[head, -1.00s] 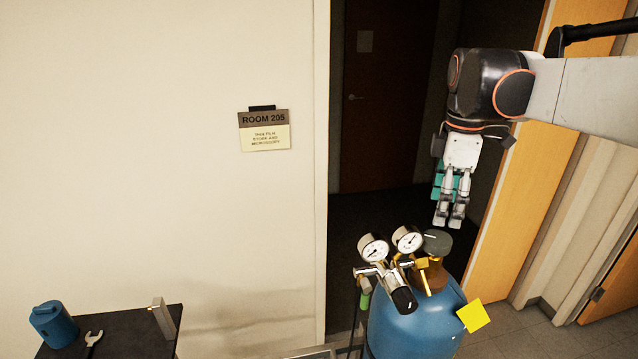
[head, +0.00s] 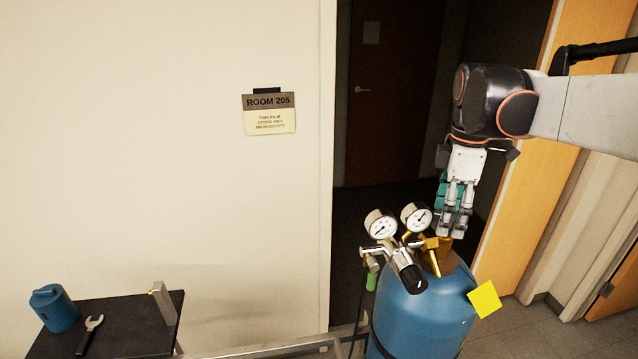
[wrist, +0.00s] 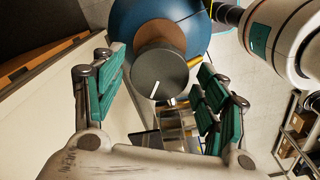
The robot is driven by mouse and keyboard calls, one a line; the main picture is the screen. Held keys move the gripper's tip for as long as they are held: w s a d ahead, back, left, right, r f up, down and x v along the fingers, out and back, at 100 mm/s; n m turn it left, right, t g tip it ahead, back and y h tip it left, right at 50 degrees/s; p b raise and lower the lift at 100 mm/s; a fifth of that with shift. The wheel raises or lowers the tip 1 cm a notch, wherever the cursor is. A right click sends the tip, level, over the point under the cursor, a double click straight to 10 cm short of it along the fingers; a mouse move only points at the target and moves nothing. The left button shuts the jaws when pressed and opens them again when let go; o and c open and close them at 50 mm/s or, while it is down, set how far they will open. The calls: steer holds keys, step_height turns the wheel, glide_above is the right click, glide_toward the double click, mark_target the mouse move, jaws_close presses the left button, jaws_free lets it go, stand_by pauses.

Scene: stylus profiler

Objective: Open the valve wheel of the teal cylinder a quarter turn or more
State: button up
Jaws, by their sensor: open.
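The gas cylinder (head: 420,320) looks blue and stands upright, with a brass valve neck on top. In the wrist view my gripper (wrist: 158,75) is open, with teal-padded fingers apart on either side of the wheel. Gaps show between pads and wheel; I cannot tell the fingers' exact depth.
Two pressure gauges (head: 381,224) and a regulator with a black knob (head: 413,279) sit close left of the valve. A yellow tag (head: 484,300) is on the cylinder's right. A dark table (head: 133,325) with a wrench (head: 90,333) stands at lower left.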

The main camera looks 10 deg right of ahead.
steer(key=c, duration=1.3)
steer(key=n, duration=0.5)
steer(key=shift+n, duration=0.3)
steer(key=n, duration=0.5)
steer(key=shift+n, duration=0.3)
